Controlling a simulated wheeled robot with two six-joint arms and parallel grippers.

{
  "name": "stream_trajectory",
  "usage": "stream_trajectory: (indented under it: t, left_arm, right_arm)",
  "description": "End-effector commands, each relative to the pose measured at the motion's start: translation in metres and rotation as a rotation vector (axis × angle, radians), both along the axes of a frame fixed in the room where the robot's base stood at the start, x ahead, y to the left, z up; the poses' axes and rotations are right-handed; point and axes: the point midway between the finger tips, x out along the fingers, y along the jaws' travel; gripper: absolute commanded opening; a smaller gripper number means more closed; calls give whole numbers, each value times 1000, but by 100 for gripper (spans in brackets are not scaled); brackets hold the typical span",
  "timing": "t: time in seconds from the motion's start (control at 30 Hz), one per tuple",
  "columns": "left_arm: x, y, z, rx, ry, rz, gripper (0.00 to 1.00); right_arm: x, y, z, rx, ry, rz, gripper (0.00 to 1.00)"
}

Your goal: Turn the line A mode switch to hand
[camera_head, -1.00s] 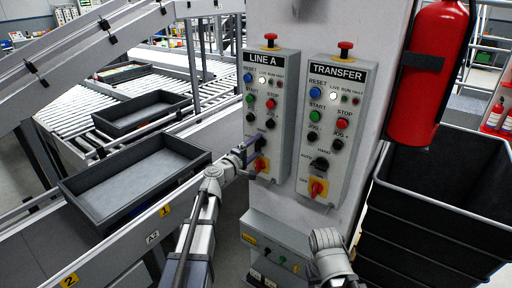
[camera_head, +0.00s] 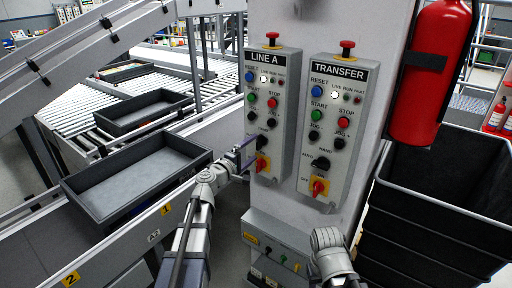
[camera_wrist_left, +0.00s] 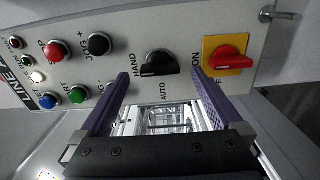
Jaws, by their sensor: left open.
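The LINE A box (camera_head: 285,98) is a grey panel on the left of the pillar; it fills the upper part of the left wrist view (camera_wrist_left: 200,20). Its mode switch (camera_head: 262,142) is a black knob low on the panel, above a red rotary handle on a yellow plate (camera_head: 262,164). In the left wrist view the switch (camera_wrist_left: 158,64) sits by the HAND and AUTO labels; its exact setting is hard to tell. My left gripper (camera_wrist_left: 161,76) is open, its purple fingers to either side of the knob and apart from it. It faces the panel in the head view (camera_head: 246,151). My right gripper is out of view.
A similar TRANSFER box (camera_head: 333,125) stands close on the right. A smaller grey box (camera_head: 272,245) is mounted below. A conveyor with grey trays (camera_head: 140,178) lies left. A fire extinguisher (camera_head: 441,75) and black bins (camera_head: 440,220) are at right.

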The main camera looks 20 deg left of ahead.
Motion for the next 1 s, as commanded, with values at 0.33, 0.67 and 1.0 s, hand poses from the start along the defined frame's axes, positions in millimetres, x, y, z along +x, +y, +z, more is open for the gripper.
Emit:
stream_trajectory:
  t: [0.33, 0.67, 1.0]
  left_arm:
    - [-39, 14, 0, 1, 0, 1, 100]
    - [-38, 14, 0, 1, 1, 0, 100]
    - [-84, -83, -73, 402, 170, -322, 100]
  right_arm:
    - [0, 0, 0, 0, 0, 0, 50]
    - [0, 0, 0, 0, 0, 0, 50]
    - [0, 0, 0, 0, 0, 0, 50]
